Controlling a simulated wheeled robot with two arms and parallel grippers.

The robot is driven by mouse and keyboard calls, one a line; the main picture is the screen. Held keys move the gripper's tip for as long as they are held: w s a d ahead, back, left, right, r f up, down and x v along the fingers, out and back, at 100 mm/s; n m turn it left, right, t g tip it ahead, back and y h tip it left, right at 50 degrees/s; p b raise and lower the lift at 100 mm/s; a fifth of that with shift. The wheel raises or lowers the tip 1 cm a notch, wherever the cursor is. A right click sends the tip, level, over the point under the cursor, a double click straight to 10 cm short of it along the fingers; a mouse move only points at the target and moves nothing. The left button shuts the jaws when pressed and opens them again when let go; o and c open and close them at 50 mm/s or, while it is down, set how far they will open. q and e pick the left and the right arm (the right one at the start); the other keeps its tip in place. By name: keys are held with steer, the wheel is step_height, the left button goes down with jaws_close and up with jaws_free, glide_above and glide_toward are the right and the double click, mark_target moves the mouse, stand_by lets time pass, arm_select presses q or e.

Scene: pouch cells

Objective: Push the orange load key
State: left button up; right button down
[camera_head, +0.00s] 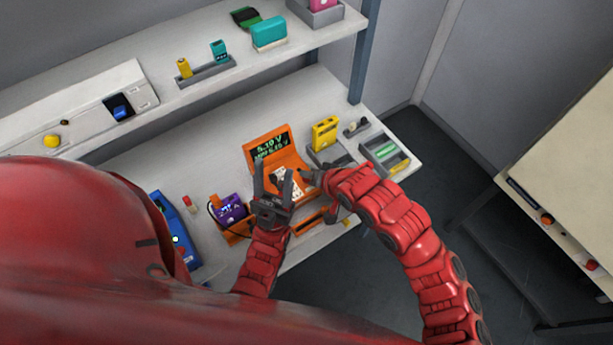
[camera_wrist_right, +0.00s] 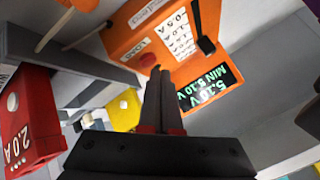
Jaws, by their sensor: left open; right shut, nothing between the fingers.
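An orange tester (camera_head: 262,148) stands on the lower bench, with a dark screen (camera_head: 272,147) of green digits. In the right wrist view the screen (camera_wrist_right: 203,90) reads about 5.10 V and MIN 5.10 V, beside a white label with current values (camera_wrist_right: 180,35). A small round red-orange key (camera_wrist_right: 148,59) shows near a white tag on the tester's face. My right gripper (camera_wrist_right: 160,78) is shut and empty, its tips close to this key; contact cannot be told. In the head view my right gripper (camera_head: 313,178) is over the tester's right side. My left gripper (camera_head: 272,185) is open in front of the tester.
A purple pouch cell (camera_head: 230,208) sits in an orange holder left of my left gripper. A yellow unit (camera_head: 325,133) and grey trays (camera_head: 368,150) stand to the right. A blue device (camera_head: 172,228) is at left. A shelf (camera_head: 215,82) overhangs the back.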

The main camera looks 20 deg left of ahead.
stand_by(0.3)
steer(key=shift+f+b, duration=0.4)
steer(key=shift+f, duration=0.15)
stand_by(0.4)
steer(key=shift+r, duration=0.6)
step_height(320, 180, up, 6)
steer(key=p, duration=0.3)
steer(key=shift+p, duration=0.4)
steer(key=shift+d, duration=0.1)
